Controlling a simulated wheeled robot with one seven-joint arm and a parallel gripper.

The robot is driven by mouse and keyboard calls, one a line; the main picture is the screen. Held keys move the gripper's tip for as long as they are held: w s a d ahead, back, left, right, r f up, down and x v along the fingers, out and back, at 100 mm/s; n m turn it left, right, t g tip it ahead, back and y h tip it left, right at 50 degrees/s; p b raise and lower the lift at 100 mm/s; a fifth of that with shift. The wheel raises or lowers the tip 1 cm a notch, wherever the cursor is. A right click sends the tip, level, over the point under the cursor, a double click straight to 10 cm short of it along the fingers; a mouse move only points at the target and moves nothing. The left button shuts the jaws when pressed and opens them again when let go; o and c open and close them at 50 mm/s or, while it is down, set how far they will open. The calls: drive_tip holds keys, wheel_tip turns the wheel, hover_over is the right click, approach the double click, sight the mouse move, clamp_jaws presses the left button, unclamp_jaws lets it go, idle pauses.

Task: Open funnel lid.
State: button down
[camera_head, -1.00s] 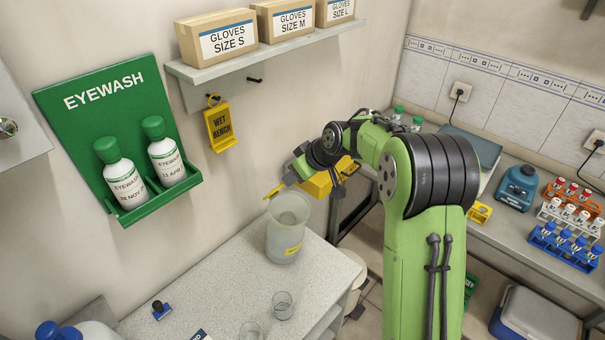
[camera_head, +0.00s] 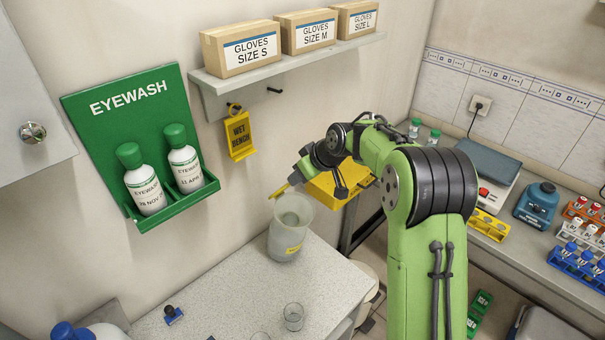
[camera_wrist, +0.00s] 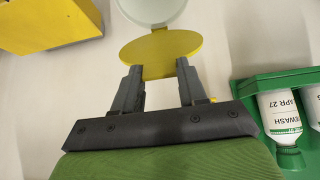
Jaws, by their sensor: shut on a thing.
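A round yellow lid (camera_wrist: 160,50) shows in the wrist view between and just past my fingertips. In the head view the lid (camera_head: 280,190) is a thin yellow strip, seen nearly edge-on and tilted, above the left side of a translucent container's mouth. A pale rounded shape (camera_wrist: 152,8), probably the container, is partly cut off beyond the lid. My gripper (camera_wrist: 158,80) is shut on the lid. In the head view my wrist hides part of the gripper, above and right of the container.
A yellow box (camera_head: 334,187) is behind my wrist, and in the wrist view it is at top left (camera_wrist: 45,25). The green eyewash holder (camera_head: 140,145) is on the wall to the left. A small glass (camera_head: 293,317) stands on the bench (camera_head: 235,290), which has clear room left of the container.

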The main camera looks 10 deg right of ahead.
drive_tip(key=shift+r, duration=0.15)
idle(0.8)
drive_tip(key=c, duration=0.6)
unclamp_jaws()
drive_tip(key=v, duration=1.5)
drive_tip(key=shift+s+r, duration=0.25)
drive_tip(key=shift+d, duration=0.1)
